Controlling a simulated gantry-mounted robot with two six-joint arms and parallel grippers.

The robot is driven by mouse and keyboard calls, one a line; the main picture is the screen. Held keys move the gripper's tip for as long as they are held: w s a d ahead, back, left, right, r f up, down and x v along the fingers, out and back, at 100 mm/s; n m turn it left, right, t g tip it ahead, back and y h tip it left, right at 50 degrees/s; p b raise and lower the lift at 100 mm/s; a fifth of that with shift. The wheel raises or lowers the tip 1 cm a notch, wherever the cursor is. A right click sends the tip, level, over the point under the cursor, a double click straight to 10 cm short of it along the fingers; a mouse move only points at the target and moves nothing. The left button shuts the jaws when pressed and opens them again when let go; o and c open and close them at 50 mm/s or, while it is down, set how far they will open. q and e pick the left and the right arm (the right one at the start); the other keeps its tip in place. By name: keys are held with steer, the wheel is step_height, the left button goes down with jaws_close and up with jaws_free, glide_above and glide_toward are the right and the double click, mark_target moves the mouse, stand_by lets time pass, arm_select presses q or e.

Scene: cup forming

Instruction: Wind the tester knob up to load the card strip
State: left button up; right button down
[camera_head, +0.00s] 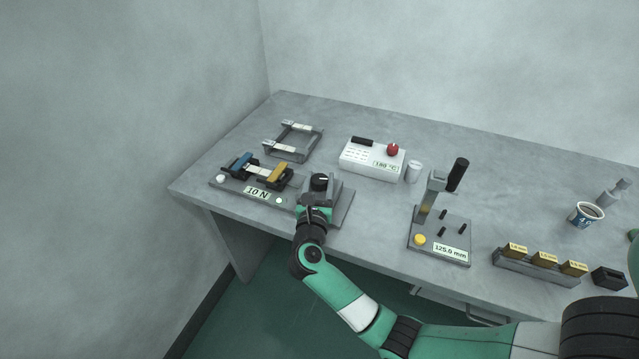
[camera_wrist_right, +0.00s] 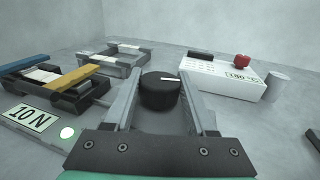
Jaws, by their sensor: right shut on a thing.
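The tester (camera_head: 240,200) sits at the left front of the table with a "10 N" label. Its black knob (camera_head: 320,182) is at the tester's right end and has a white mark on top. In the right wrist view the knob (camera_wrist_right: 159,92) stands between my two fingers. My right gripper (camera_head: 316,192) is shut on the knob. The white card strip (camera_head: 257,173) lies across the tester between a blue clamp (camera_head: 240,163) and a yellow clamp (camera_head: 276,173). A pale round light (camera_wrist_right: 67,133) shows beside the label. My left gripper is not in view.
A grey frame (camera_head: 294,140) lies behind the tester.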

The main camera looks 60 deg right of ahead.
stand_by(0.4)
steer(key=shift+c, duration=1.1)
jaws_free()
steer(key=shift+a, duration=0.1)
steer(key=p+v, duration=0.3)
steer(key=v, duration=0.8)
steer(key=shift+a, duration=0.2)
